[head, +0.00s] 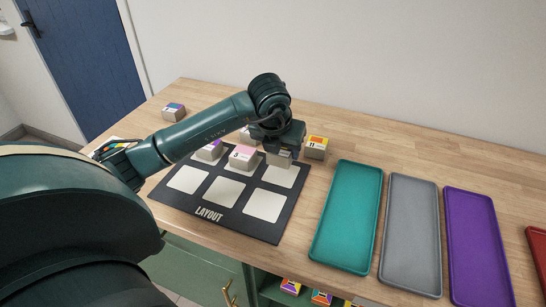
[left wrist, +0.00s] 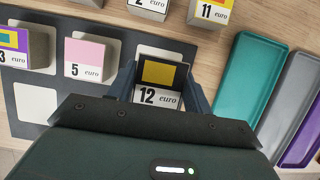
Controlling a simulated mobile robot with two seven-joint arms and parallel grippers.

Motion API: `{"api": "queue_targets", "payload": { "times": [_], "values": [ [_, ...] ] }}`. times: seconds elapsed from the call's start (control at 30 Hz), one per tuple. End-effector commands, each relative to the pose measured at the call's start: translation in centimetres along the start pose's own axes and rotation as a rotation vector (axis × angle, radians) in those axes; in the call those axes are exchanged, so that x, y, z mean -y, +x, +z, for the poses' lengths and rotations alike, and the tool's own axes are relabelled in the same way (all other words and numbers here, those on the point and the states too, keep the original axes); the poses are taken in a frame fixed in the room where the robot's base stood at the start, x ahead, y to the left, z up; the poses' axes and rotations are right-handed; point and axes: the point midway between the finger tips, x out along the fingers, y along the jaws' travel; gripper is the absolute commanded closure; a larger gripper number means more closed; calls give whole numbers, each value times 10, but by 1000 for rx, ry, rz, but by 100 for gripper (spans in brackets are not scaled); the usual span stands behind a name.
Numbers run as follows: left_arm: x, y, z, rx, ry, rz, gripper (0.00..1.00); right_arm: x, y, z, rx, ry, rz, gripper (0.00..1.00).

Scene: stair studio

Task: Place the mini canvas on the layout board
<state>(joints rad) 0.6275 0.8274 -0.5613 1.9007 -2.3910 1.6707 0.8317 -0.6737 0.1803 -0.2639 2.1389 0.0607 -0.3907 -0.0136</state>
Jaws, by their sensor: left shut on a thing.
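My left gripper (head: 281,153) is shut on a mini canvas (left wrist: 160,80) with a dark, yellow-centred picture and a "12 euro" label. It holds the canvas at the back-right white cell of the black layout board (head: 240,229). That cell's white edge shows behind the canvas in the left wrist view. I cannot tell whether the canvas touches the board. A pink "5 euro" canvas (head: 242,158) and a purple-edged "3 euro" canvas (head: 208,151) sit in the other back-row cells. The front-row cells are bare. My right gripper is not in view.
A yellow-topped "11 euro" canvas (head: 316,147) and a "2 euro" canvas (left wrist: 148,8) stand behind the board. Another canvas (head: 173,112) stands at the back left. Teal (head: 346,218), grey (head: 411,235) and purple (head: 479,245) trays lie empty on the right; a red one (head: 537,245) is partly cut off.

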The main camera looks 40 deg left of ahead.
Motion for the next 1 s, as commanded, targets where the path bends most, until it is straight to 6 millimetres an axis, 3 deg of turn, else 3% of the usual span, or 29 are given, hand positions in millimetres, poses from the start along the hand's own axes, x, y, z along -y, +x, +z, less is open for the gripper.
{"api": "queue_targets", "payload": {
  "times": [0.4, 0.73, 0.77, 1.0],
  "values": [
    [1, 42, -18, -2, 1, -2, 72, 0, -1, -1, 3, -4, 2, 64],
    [0, 46, -19, 1, 1, -1, 72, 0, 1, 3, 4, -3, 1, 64],
    [0, 45, -18, 0, 1, -1, 47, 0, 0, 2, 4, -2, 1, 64],
    [0, 45, -18, 0, 1, -1, 28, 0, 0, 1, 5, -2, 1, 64]
  ]
}}
